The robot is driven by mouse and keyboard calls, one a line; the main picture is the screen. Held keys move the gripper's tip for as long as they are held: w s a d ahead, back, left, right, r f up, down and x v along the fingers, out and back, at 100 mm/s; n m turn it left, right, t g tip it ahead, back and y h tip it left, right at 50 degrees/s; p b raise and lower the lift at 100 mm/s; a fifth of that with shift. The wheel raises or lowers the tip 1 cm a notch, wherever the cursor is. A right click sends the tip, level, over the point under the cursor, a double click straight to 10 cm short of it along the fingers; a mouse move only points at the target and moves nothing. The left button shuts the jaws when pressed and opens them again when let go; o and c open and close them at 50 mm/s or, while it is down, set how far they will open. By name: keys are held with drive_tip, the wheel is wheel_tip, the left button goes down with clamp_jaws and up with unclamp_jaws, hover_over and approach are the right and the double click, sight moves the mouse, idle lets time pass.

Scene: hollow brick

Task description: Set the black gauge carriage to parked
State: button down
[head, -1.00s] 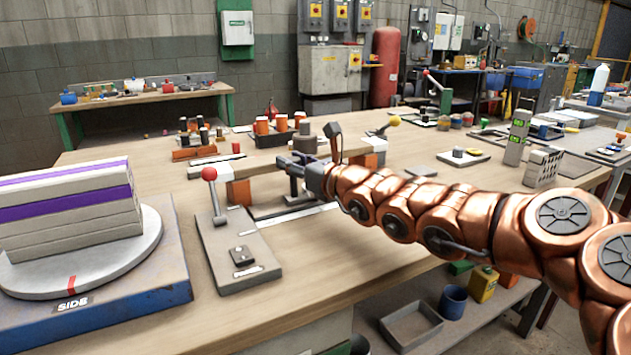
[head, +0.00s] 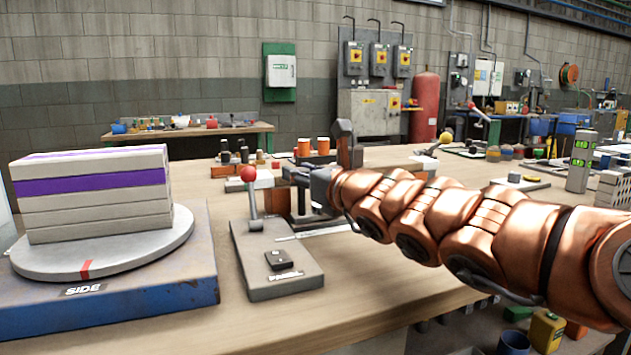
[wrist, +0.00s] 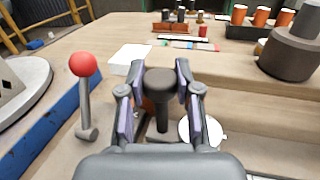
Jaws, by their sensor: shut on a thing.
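In the wrist view, the black gauge carriage shows as a dark round knob on a post (wrist: 160,84), standing upright between my two fingers. My gripper (wrist: 157,98) is shut on this knob, with one finger pad on each side. My fingers and palm hide the carriage's lower part. In the head view, my gripper (head: 297,176) is low over the bench, just right of the red-knobbed lever. The carriage is mostly hidden there. A pale strip (head: 325,231) lies on the bench below my gripper. I cannot read any parked mark.
The red-knobbed lever (head: 249,175) stands close left on a grey plate (head: 275,262). Farther left, a turntable (head: 105,262) carries a striped block stack (head: 95,190). Orange cylinders (head: 314,147) stand behind. A dark stepped cylinder (wrist: 291,50) is at right in the wrist view.

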drive_tip(key=shift+a, duration=0.25)
drive_tip(key=c, duration=1)
unclamp_jaws()
drive_tip(key=shift+a, duration=0.1)
drive_tip(key=shift+o, duration=1.1)
drive_tip(key=shift+d, duration=0.2)
drive_tip(key=shift+s+d, duration=0.25)
drive_tip(key=shift+s, duration=0.1)
drive_tip(key=v, duration=1.1)
drive_tip(key=shift+s, duration=0.1)
